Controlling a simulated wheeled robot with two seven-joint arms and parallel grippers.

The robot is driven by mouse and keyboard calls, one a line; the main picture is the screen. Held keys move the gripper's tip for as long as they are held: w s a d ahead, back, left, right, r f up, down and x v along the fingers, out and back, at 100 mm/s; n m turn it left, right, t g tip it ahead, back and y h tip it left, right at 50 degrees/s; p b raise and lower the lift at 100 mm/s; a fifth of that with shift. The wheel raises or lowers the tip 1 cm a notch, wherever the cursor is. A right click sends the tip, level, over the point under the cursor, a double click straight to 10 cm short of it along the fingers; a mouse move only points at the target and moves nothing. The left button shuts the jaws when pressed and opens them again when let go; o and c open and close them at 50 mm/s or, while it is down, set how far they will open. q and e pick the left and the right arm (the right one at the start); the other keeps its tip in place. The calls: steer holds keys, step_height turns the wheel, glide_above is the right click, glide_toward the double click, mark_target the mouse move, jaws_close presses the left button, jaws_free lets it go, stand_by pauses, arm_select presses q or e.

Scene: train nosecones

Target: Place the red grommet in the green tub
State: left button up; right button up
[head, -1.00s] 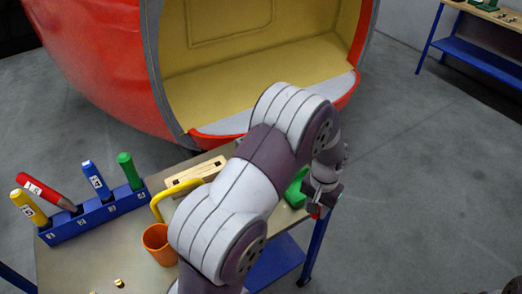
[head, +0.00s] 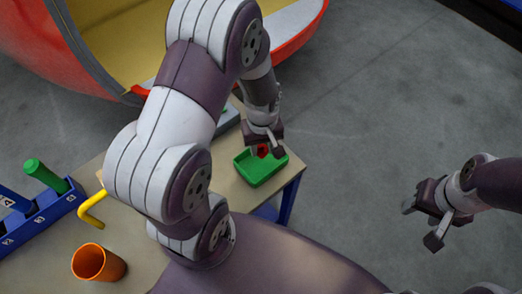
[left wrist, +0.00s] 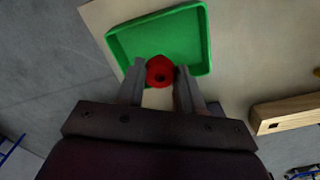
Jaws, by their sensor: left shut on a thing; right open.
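The red grommet (left wrist: 160,71) is held between the two fingers of my left gripper (left wrist: 160,84), which is shut on it. In the head view the grommet (head: 262,151) shows just under the fingers of my left gripper (head: 268,147). The green tub (head: 246,178) is a shallow open tray near the right corner of the table. In the left wrist view the tub (left wrist: 114,48) lies beyond the fingertips, and the grommet overlaps its near rim; its height above the tub is unclear. My right gripper (head: 429,222) is open and empty, off to the right over the floor.
An orange cup (head: 99,263) stands on the table (head: 140,240), with a yellow hooked handle (head: 94,209) behind it. A blue rack (head: 40,215) holding a green marker (head: 45,176) is at the left. A wooden block (left wrist: 285,113) shows in the left wrist view.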

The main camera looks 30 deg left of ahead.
mark_target(261, 150)
arm_select(q)
steer(key=f, duration=0.3)
steer(key=shift+s+a+f, duration=0.1)
steer(key=shift+s+f, duration=0.15)
steer(key=shift+f, duration=0.1)
steer(key=shift+w+f, duration=0.15)
steer(key=shift+f, duration=0.1)
steer(key=shift+f, duration=0.1)
steer(key=o, duration=1)
step_height(261, 150, up, 12)
steer(key=shift+f, duration=0.15)
steer(key=s+d+r+m+t, duration=0.1)
steer(key=s+d+r+m, duration=0.1)
steer(key=m, duration=0.6)
steer(key=shift+s+d+r, duration=0.25)
steer(key=shift+s+r, duration=0.65)
steer(key=shift+s, duration=0.35)
